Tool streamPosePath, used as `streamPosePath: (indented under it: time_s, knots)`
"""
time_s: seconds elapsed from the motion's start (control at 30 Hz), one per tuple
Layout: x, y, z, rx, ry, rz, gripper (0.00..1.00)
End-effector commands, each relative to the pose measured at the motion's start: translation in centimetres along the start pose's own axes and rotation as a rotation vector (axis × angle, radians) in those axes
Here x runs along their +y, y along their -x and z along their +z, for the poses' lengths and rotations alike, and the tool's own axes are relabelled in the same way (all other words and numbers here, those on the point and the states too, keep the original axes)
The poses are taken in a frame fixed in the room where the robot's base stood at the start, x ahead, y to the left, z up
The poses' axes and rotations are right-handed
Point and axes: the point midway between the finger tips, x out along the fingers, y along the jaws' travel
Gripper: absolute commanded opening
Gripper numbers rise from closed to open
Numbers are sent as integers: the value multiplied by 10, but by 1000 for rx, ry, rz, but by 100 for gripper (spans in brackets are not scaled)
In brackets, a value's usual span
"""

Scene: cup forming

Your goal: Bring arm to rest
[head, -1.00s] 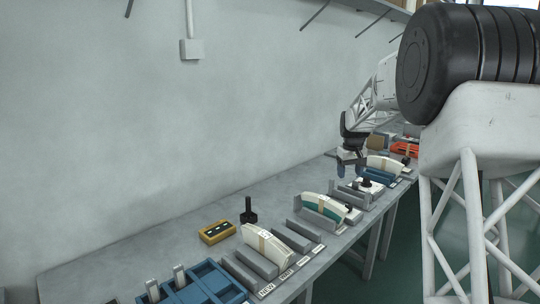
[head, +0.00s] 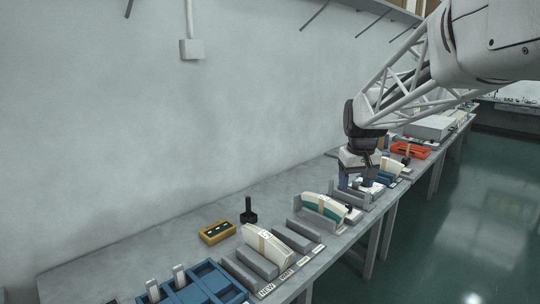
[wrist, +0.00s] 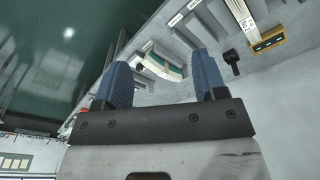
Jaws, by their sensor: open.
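My gripper (head: 356,182) hangs over the far part of the grey bench (head: 165,225) in the head view, at the end of my white lattice arm. In the wrist view my gripper (wrist: 165,80) shows two blue fingers spread wide apart with nothing between them. The fingers look to be above the bench top, but in the head view I cannot tell the exact gap to the parts behind and below them.
Several grey holders with pale curved pieces (head: 264,241) line the bench's front edge. A yellow block (head: 216,232), a black upright tool (head: 248,211) and a blue tray (head: 205,285) stand nearer. An orange item (head: 410,151) lies farther back.

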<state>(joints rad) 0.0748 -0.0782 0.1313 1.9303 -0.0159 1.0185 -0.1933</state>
Motion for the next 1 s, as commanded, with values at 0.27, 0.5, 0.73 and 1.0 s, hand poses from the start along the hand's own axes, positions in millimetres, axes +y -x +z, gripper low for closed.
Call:
streamPosePath:
  time_s: [0.27, 0.5, 0.73, 1.0]
  knots:
    - [-22, 14, 70, 20, -28, 1, 65]
    - [-40, 19, 130, 36, -52, 0, 65]
    - [-55, 17, 188, 51, -76, -1, 65]
    - [-72, 7, 255, 68, -103, -3, 65]
